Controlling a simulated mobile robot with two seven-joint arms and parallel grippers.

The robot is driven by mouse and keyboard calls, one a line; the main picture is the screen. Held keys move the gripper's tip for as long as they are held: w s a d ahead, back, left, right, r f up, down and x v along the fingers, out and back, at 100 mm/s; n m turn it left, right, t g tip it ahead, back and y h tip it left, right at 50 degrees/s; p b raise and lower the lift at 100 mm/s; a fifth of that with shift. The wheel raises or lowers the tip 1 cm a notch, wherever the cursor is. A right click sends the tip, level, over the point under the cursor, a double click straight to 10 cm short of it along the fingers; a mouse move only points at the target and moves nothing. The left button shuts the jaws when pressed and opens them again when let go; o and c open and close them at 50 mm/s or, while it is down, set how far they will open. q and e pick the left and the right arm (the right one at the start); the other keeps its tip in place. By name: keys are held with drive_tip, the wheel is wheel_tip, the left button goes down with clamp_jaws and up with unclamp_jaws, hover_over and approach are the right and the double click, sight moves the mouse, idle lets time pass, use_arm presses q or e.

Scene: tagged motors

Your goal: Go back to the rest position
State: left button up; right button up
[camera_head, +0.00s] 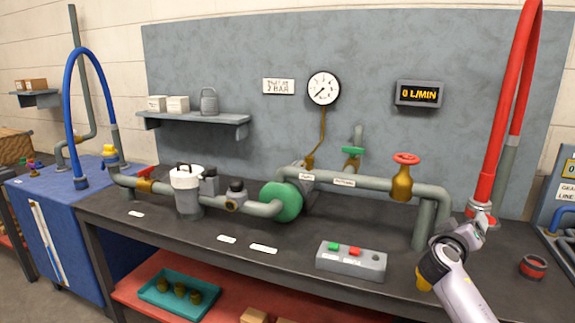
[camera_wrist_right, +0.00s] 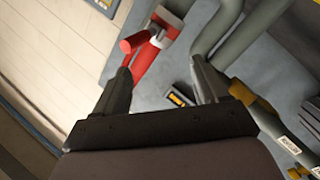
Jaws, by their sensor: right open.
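My right gripper (camera_head: 478,222) is at the right end of the bench, by the lower end of the red hose (camera_head: 490,150). Its two fingers are spread in the right wrist view (camera_wrist_right: 161,66), with nothing clamped between them. Red and white parts of the hose end (camera_wrist_right: 148,62) show near the left finger there; I cannot tell whether they touch. The hose rises from a grey metal coupling (camera_head: 480,208), partly hidden by the gripper. My left gripper is not in view.
The dark bench (camera_head: 300,240) carries grey pipework with a green pump (camera_head: 282,202), a red-wheeled valve (camera_head: 403,178) and a button box (camera_head: 350,262). A red-black ring (camera_head: 533,267) lies right of my arm. A gauge (camera_head: 323,88) and flow display (camera_head: 419,94) hang behind.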

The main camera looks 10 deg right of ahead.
drive_tip(key=w+a+n+t+y, duration=0.5)
drive_tip(key=w+a+t+y, duration=0.25)
drive_tip(key=a+y, duration=0.5)
drive_tip(key=s+a+f+g+y, duration=0.1)
drive_tip(key=s+a+f+g, duration=0.1)
drive_tip(key=s+a+f, duration=0.45)
drive_tip(key=s+a+f+g+y, duration=0.1)
drive_tip(key=s+a+f, duration=0.2)
drive_tip(key=s+f, duration=0.65)
drive_tip(key=s+a+f+g, duration=0.1)
drive_tip(key=s+a+f, duration=0.2)
drive_tip(key=s, duration=0.4)
drive_tip(key=s+a+f+g+y, duration=0.1)
drive_tip(key=s+a+f+g, duration=0.1)
drive_tip(key=s+f, duration=0.3)
drive_tip(key=s+a+f+g, duration=0.1)
drive_tip(key=s+a+f, duration=0.2)
drive_tip(key=s, duration=0.6)
wheel_tip(320, 180, down, 2)
drive_tip(key=shift+s+a+y, duration=0.3)
drive_tip(key=shift+s+y, duration=0.05)
drive_tip(key=shift+s, duration=0.05)
